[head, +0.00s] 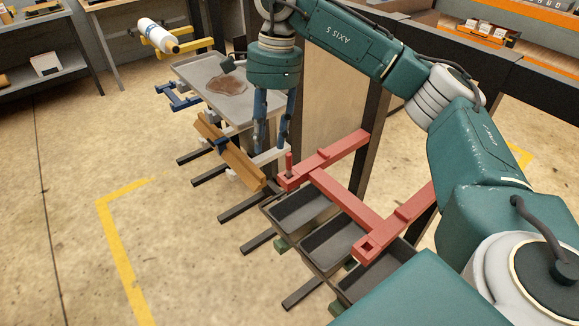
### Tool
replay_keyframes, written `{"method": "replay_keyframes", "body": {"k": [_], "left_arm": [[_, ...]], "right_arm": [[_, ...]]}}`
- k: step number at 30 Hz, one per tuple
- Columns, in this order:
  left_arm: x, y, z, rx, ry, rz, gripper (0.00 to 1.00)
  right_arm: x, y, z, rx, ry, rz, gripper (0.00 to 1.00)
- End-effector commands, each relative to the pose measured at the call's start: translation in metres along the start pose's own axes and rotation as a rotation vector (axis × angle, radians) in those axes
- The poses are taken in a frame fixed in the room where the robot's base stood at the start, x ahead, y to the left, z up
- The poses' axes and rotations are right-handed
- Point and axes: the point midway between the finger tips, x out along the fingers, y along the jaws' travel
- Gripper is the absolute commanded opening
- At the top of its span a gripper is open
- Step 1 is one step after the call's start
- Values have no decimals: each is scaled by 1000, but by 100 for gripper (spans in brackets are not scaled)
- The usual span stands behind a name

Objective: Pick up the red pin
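The red pin (289,161) stands upright at the left end of the red frame (341,191), a small thin peg. My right gripper (270,146) points downward, just left of the pin and slightly higher in the picture. Its two blue-grey fingers are apart, with nothing visible between them. The pin appears outside the fingers, close to the right fingertip; I cannot tell whether they touch. My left gripper is not in view.
Dark trays (304,210) lie under and beside the red frame. A grey tray (199,72) with a brown stain stands behind the gripper. An orange-brown bar (232,152) lies left of the fingers. An upright panel (332,100) stands behind the frame.

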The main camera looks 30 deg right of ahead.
Motion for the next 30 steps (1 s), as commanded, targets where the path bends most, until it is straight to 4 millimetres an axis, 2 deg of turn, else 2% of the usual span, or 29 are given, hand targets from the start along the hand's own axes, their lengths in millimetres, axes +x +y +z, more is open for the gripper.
{"method": "replay_keyframes", "body": {"k": [1,3,5,12,20,25,30], "left_arm": [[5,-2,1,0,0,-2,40],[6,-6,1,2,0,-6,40],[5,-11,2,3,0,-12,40],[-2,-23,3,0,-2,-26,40],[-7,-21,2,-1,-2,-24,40],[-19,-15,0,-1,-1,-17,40],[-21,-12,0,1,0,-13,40]], "right_arm": [[-10,1,-17,-11,64,-24,34],[-19,4,-34,-18,128,-37,34],[-20,5,-42,-19,156,-42,34],[12,5,-51,-20,166,-41,34],[34,4,-55,-18,163,-40,34],[57,4,-63,-19,163,-40,34],[76,2,-65,-19,162,-42,34]]}}
